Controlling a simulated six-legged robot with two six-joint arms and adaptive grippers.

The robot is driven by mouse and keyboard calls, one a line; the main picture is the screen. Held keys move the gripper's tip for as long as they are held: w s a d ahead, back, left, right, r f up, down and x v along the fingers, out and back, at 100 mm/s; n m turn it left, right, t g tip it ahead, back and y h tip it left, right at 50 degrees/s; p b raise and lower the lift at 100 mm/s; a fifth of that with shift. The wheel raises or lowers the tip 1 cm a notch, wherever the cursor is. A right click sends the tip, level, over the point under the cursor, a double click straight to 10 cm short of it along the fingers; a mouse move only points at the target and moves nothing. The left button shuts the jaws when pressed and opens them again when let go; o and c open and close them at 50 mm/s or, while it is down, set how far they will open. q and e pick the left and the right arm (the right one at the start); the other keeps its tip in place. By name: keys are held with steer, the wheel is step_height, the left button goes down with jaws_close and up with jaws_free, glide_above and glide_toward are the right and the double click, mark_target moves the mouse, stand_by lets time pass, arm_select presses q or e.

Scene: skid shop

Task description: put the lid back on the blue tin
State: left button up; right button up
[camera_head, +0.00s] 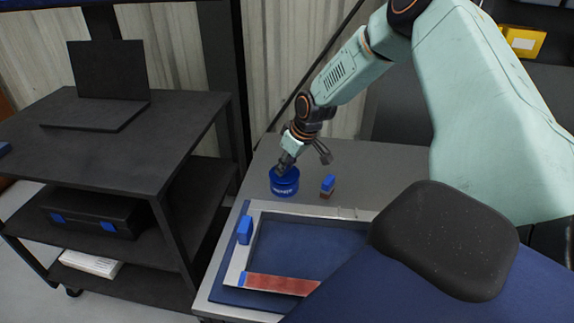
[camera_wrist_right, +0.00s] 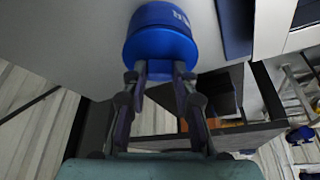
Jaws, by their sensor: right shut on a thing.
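The blue tin (camera_head: 285,187) stands upright on the grey bench top, its pale lettering facing me. My right gripper (camera_head: 283,167) comes down on it from above and behind. In the right wrist view the right gripper (camera_wrist_right: 161,72) has its two fingers shut on the blue lid (camera_wrist_right: 160,48). The lid lies over the top of the tin (camera_wrist_right: 160,13). I cannot tell whether it is fully seated. The fingers hide part of the lid in the head view. My left gripper is not in view.
A small blue and red block (camera_head: 327,187) stands just right of the tin. A dark cart (camera_head: 120,150) stands to the left.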

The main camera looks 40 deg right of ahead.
steer(key=shift+s+r, duration=0.1)
stand_by(0.3)
steer(key=shift+w+f+b, duration=0.2)
steer(key=shift+f+b, duration=0.1)
steer(key=shift+f, duration=0.05)
steer(key=shift+s+r, duration=0.1)
stand_by(0.8)
stand_by(0.3)
steer(key=o, duration=1)
steer(key=shift+o, duration=0.2)
steer(key=o, duration=0.5)
steer(key=shift+c, duration=0.2)
